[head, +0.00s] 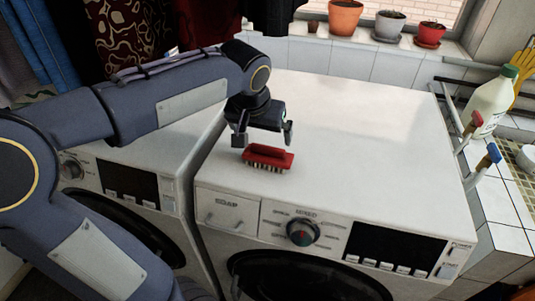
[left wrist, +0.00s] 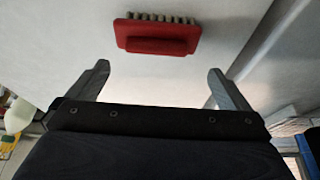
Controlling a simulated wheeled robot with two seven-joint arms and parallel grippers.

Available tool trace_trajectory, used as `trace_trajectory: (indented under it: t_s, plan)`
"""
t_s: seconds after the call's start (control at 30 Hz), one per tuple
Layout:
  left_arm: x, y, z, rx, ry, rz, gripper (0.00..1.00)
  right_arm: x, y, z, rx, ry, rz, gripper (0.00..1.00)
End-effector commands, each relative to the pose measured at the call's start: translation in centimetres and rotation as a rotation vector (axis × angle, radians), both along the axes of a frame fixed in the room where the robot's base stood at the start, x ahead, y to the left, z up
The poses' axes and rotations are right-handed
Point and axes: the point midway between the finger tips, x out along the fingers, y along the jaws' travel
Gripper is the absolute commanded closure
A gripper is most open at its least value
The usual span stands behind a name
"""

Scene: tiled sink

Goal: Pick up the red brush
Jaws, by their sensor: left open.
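The red brush (head: 268,157) lies on the white top of the right-hand washing machine, near its front edge. Its pale bristles show along the side facing the front. My left gripper (head: 262,139) is over the machine top, just above and behind the brush, with its fingers apart and nothing between them. In the left wrist view the brush (left wrist: 157,36) is at the top centre, beyond the open fingertips of my left gripper (left wrist: 158,78) and apart from them. My right gripper is not in view.
The white washing machine top (head: 370,120) is otherwise clear. A second washing machine (head: 135,165) stands to the left under my arm. A white bottle (head: 490,103) and taps (head: 472,125) are at the right. Flower pots (head: 345,17) line the back sill. Clothes hang at the back left.

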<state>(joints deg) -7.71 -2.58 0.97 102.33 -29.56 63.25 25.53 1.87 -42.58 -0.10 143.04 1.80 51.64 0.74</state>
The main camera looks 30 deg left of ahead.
Motion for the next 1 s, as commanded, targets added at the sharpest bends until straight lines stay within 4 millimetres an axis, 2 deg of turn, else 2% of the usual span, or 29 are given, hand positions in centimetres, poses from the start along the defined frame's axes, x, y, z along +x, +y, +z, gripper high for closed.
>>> trace_trajectory:
  t_s: [0.43, 0.77, 1.0]
  plan:
    - [2.3, 0.0, -5.5, -0.001, 0.003, -0.001, 0.00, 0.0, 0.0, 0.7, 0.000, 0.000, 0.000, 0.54]
    - [2.6, 0.1, -6.2, -0.003, -0.001, -0.001, 0.00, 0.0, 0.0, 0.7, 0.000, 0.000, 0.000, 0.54]
    - [2.6, 0.1, -6.2, -0.002, 0.000, -0.002, 0.31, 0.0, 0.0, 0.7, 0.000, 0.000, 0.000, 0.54]
